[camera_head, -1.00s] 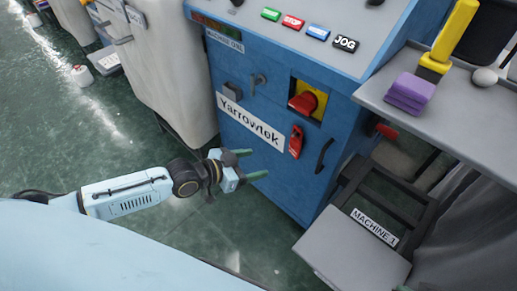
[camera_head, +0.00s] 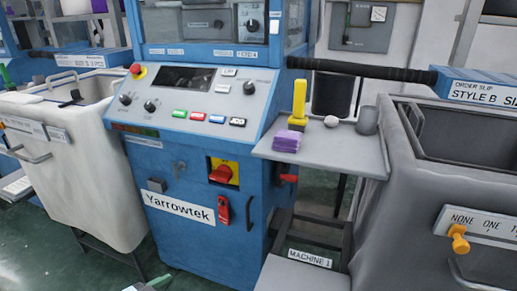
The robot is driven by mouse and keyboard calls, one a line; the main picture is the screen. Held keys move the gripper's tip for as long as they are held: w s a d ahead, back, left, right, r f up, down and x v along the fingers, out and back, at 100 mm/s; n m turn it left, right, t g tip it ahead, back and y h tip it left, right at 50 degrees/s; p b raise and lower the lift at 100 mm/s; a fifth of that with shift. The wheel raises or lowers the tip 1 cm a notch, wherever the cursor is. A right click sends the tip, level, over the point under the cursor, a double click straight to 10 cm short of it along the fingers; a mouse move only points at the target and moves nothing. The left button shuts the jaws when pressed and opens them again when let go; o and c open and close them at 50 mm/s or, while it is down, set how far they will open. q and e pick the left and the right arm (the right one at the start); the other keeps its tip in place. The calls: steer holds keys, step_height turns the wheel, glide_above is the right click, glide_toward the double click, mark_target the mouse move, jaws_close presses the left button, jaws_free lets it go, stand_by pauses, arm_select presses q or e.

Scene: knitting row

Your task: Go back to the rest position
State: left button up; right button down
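Only a small tip of my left gripper (camera_head: 153,284) shows at the bottom edge, left of centre, in the head view. It is below the front of the blue Yarrowtek machine (camera_head: 170,228) and looks apart from it. The rest of this gripper and arm is cut off by the frame, so I cannot tell whether it is open. My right gripper is not in view. The machine's red rotary switch (camera_head: 222,174) sits on a yellow plate, with a red tag (camera_head: 224,211) below it.
A grey shelf (camera_head: 335,150) on the right bears purple cloths (camera_head: 287,141) and a yellow cone (camera_head: 299,100). A white bin (camera_head: 70,150) stands left of the machine, a large grey bin (camera_head: 400,230) at right. A low grey step (camera_head: 300,276) is in front.

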arm_select(q)
steer(key=s+a+f+n+g+y+p, duration=0.35)
steer(key=s+a+f+y+p, duration=0.35)
steer(key=s+p, duration=0.8)
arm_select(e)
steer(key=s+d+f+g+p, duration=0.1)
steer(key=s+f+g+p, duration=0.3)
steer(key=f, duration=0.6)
arm_select(q)
steer(key=s+d+g+p, duration=0.3)
steer(key=s+g+p, duration=0.3)
steer(key=s, duration=1.7)
steer(key=n+p, duration=0.1)
steer(key=p, duration=0.3)
steer(key=shift+s+d+r+g+p, duration=0.2)
steer(key=shift+s+r+g+p, duration=0.05)
steer(key=shift+s+g+p, duration=0.15)
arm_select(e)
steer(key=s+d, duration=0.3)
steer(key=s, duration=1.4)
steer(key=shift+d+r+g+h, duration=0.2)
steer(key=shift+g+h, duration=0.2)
arm_select(q)
step_height(320, 180, down, 4)
steer(key=b, duration=0.4)
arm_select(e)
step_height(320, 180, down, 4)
